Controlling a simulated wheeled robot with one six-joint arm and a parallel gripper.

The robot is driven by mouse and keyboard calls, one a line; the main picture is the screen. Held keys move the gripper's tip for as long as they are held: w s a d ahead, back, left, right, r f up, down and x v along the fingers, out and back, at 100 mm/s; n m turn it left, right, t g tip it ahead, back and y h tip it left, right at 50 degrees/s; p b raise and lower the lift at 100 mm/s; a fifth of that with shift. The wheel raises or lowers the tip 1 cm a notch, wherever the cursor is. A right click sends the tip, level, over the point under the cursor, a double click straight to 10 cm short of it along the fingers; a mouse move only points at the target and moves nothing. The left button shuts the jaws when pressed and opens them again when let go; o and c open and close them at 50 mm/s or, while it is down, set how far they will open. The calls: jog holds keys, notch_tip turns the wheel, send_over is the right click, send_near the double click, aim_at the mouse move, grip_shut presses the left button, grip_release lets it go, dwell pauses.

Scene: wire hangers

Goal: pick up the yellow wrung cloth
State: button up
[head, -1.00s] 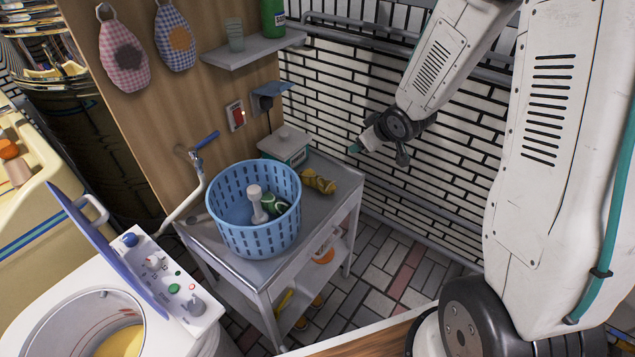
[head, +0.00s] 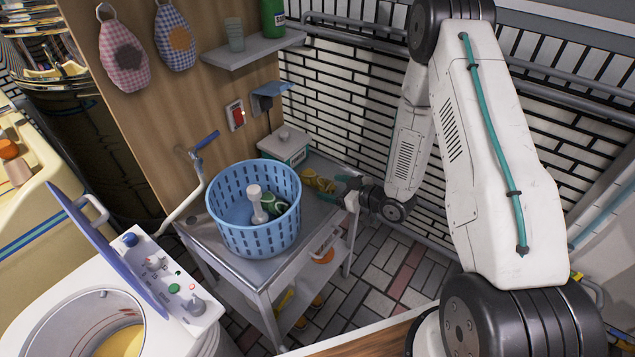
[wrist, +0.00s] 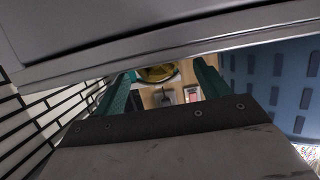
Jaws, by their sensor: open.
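The yellow wrung cloth (head: 318,181) lies twisted on the grey trolley top (head: 262,270), between the blue basket and the wall side. My gripper (head: 346,186) is beside the cloth's right end, its teal fingers pointing toward it. In the wrist view the two green fingers are apart, with a patch of yellow cloth (wrist: 158,73) showing between and beyond their tips. The cloth looks free of the fingers, though part of it is hidden in the wrist view. I cannot tell the exact gap to the tips.
A blue slotted basket (head: 255,225) with a white-handled item inside stands left of the cloth. A lidded box (head: 284,148) is behind it. The tiled wall (head: 345,110) is close behind my arm. A grey shelf (head: 252,50) hangs above.

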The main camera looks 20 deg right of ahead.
aim_at(323, 184)
jog(key=x, duration=0.4)
jog(key=shift+w, duration=0.35)
jog(key=c, duration=1.2)
jog(key=shift+o, duration=0.2)
